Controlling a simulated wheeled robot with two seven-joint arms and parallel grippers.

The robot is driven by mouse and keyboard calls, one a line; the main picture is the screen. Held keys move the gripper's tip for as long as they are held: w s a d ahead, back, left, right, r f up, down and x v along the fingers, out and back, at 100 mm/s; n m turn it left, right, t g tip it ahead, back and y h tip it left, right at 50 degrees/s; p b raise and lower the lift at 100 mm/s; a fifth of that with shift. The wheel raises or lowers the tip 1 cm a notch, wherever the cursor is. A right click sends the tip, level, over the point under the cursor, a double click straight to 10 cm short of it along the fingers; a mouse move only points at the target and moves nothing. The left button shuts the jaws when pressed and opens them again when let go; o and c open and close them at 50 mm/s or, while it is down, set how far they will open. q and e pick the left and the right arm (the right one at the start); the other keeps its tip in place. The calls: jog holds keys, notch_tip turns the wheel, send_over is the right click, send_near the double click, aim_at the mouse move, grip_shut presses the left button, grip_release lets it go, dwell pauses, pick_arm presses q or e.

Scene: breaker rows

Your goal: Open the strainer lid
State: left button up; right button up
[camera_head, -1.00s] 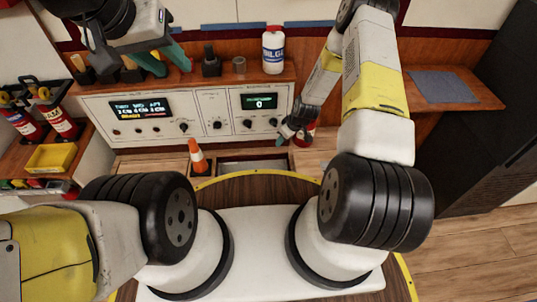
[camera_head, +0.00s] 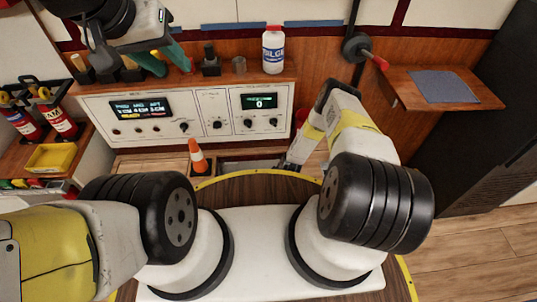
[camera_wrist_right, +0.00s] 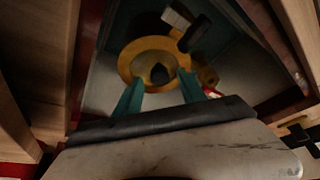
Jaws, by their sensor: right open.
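In the right wrist view a round brass-yellow fitting (camera_wrist_right: 128,62), which looks like the strainer, has a dark round centre and sits in a grey recess. I cannot tell whether the dark centre is a knob or an opening. My right gripper (camera_wrist_right: 160,78) has its teal fingers apart, pointing at the fitting, with nothing visible between them; contact is unclear. In the head view the right gripper is low by the floor opening (camera_head: 250,164), mostly hidden. My left gripper (camera_head: 166,58) is open with teal fingers over the panel's shelf at upper left.
A white bottle (camera_head: 273,52) is on the shelf above the control panel (camera_head: 215,112). A dark valve with a red handle (camera_head: 381,63) is on the wall at right. A yellow tray (camera_head: 50,157) is at left.

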jog(key=shift+w+a+f, duration=0.1)
jog(key=shift+a+f, duration=0.05)
jog(key=shift+f, duration=0.3)
jog(key=shift+c, duration=0.5)
grip_shut()
dwell(0.6)
